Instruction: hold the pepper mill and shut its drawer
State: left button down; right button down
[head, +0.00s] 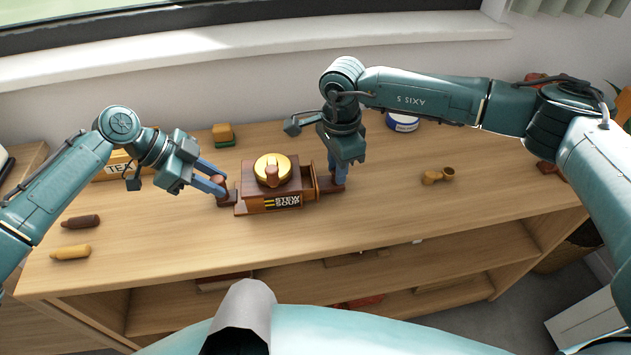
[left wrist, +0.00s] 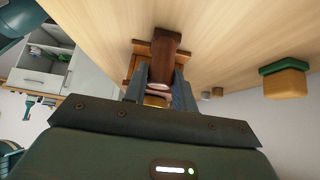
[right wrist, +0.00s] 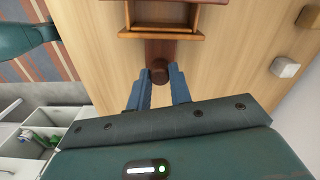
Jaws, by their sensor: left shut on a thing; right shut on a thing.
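The pepper mill (head: 258,197) is a reddish-brown wooden box on the shelf top, with a gold dome and a wooden knob on top. Its drawer (head: 309,178) sticks out to the right, open; its hollow inside also shows in the right wrist view (right wrist: 160,14). My left gripper (head: 219,186) is shut on a dark wooden part at the mill's left side, seen in the left wrist view (left wrist: 160,62). My right gripper (head: 338,180) is at the drawer's outer end, shut on its dark round knob (right wrist: 158,74). The fingers partly hide both held parts.
A TEA box (head: 118,164) stands behind my left arm. A yellow-green block (head: 223,134) and a blue-white tin (head: 402,122) are at the back. Two small bottles (head: 80,222) lie at left, and a small yellow item (head: 438,175) at right. The front middle is clear.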

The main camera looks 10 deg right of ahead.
jog(key=shift+a, duration=1.4)
jog(key=c, duration=1.2)
grip_release()
notch_tip(320, 180, up, 12)
jog(key=shift+r, duration=0.1)
